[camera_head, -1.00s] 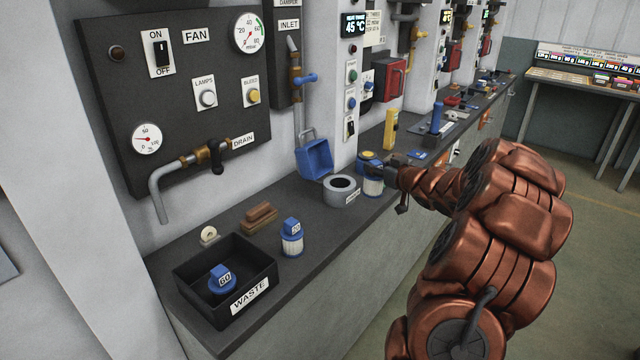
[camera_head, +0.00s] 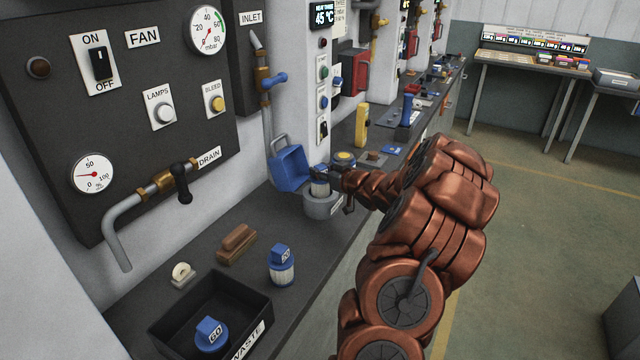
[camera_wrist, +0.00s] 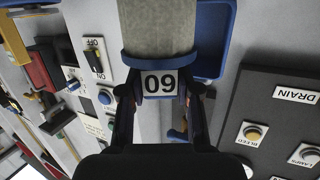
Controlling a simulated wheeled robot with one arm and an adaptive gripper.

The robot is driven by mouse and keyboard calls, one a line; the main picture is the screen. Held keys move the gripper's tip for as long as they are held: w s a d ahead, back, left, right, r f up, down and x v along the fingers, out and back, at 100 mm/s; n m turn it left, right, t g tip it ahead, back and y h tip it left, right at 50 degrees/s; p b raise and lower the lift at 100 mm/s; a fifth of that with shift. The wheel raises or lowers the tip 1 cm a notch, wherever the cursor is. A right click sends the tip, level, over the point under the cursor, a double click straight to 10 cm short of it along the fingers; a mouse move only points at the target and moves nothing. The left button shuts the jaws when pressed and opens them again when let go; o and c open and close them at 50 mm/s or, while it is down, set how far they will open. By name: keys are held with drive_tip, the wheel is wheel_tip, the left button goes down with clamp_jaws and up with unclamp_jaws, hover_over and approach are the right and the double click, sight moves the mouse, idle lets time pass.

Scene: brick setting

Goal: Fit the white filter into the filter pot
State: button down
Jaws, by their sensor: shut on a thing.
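My gripper (camera_head: 330,178) is shut on the blue cap of a pale, ribbed filter (camera_head: 320,188). In the wrist view the fingers (camera_wrist: 161,92) close on either side of a cap label that reads 09, possibly an upside-down 60. The filter body (camera_wrist: 158,28) looks grey-white there. In the head view the filter is upright over the round grey pot (camera_head: 322,208), with its lower end at or just above the pot's opening. I cannot tell whether it has entered. The gripper partly hides the cap.
A blue-capped filter marked 20 (camera_head: 283,268) stands on the bench near a brown block (camera_head: 237,243). The black waste tray (camera_head: 172,322) holds another cap marked 60 (camera_head: 211,334). A yellow upright object (camera_head: 361,125) stands farther back.

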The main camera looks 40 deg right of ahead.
sight(327, 184)
drive_tip(key=shift+f+p, duration=0.3)
drive_tip(key=shift+f, duration=1.8)
drive_tip(key=shift+f, duration=0.2)
drive_tip(key=c, duration=0.8)
unclamp_jaws()
drive_tip(key=shift+r, duration=0.1)
drive_tip(key=shift+r, duration=0.15)
drive_tip(key=shift+s+r, duration=0.1)
drive_tip(key=shift+s, duration=0.45)
drive_tip(key=shift+b+v, duration=1.15)
drive_tip(key=shift+v, duration=4.3)
drive_tip(key=shift+a, duration=0.1)
